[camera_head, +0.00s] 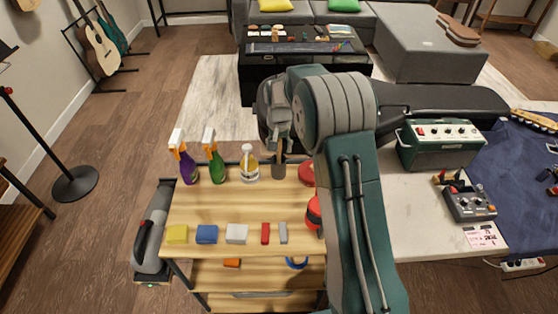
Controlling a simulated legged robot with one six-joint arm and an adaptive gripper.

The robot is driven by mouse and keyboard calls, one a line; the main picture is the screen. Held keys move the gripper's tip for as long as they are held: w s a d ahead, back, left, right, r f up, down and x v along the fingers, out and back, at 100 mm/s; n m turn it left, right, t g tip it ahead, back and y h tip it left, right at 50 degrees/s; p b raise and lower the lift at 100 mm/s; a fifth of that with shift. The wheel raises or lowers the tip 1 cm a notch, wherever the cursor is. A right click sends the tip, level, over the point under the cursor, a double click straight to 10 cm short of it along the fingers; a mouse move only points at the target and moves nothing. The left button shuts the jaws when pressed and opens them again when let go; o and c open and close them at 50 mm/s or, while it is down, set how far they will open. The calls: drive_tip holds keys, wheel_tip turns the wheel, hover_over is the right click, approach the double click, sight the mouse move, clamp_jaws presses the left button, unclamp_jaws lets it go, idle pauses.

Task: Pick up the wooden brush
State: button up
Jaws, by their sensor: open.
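My gripper (280,146) hangs over the back right of the wooden shelf cart (205,208), pointing down, open. A small dark cup (278,170) stands just below its fingertips. A thin brownish upright piece shows between the fingertips and the cup; it may be the wooden brush, but it is too small and too covered by the gripper to be sure. I cannot tell whether the fingers touch it. My arm hides the right end of the cart.
Several small blocks, including a yellow one (177,233), line the front. Red items sit beside my arm. A white worktop (425,205) lies right.

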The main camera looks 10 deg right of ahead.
drive_tip(key=shift+a, duration=0.15)
drive_tip(key=shift+c, duration=1.3)
clamp_jaws()
wheel_tip(320, 180, up, 10)
